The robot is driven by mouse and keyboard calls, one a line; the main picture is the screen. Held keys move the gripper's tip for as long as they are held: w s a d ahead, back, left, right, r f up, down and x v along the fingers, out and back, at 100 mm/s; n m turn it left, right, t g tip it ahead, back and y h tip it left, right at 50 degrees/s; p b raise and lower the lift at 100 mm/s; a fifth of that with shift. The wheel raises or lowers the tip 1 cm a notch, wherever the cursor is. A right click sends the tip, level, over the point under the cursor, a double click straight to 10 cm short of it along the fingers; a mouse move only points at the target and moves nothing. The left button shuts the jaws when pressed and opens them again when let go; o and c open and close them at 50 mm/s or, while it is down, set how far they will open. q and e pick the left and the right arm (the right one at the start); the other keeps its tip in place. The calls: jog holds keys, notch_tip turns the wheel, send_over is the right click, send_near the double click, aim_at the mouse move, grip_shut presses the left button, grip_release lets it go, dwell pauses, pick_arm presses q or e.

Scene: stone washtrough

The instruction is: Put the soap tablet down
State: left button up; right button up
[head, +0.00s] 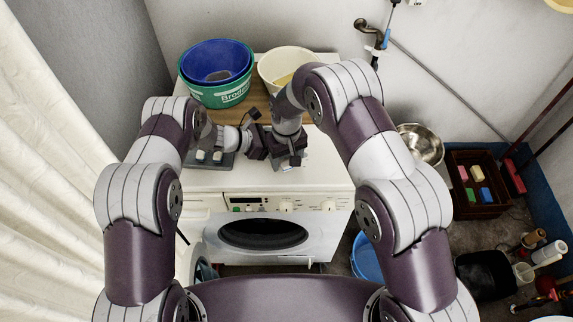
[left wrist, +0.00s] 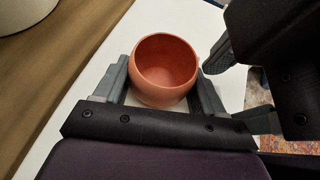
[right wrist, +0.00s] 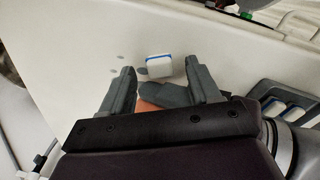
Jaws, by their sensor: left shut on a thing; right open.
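The soap tablet (right wrist: 158,65), white with a blue band, shows in the right wrist view just beyond the right fingertips, over the white machine top. I cannot tell if it rests flat there. My right gripper (right wrist: 168,80) is open, with nothing held between its fingers. My left gripper (left wrist: 160,80) is shut on a terracotta cup (left wrist: 165,68), whose inside looks empty from here. A strip of the cup (right wrist: 148,105) also shows beneath the right fingers. In the head view the right gripper (head: 290,160) is close beside the left gripper (head: 257,146), and the cup is hidden.
A grey tray (head: 226,162) with pale blocks lies left on the washing machine top (head: 325,174). A blue tub (head: 215,60) in a green bucket (head: 215,97) and a cream bucket (head: 270,68) stand behind on a wooden board. The top's front right is clear.

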aim_at(286, 164)
jog(key=shift+f, duration=0.55)
grip_shut()
jog(key=shift+r, duration=0.15)
notch_tip(286, 164, up, 10)
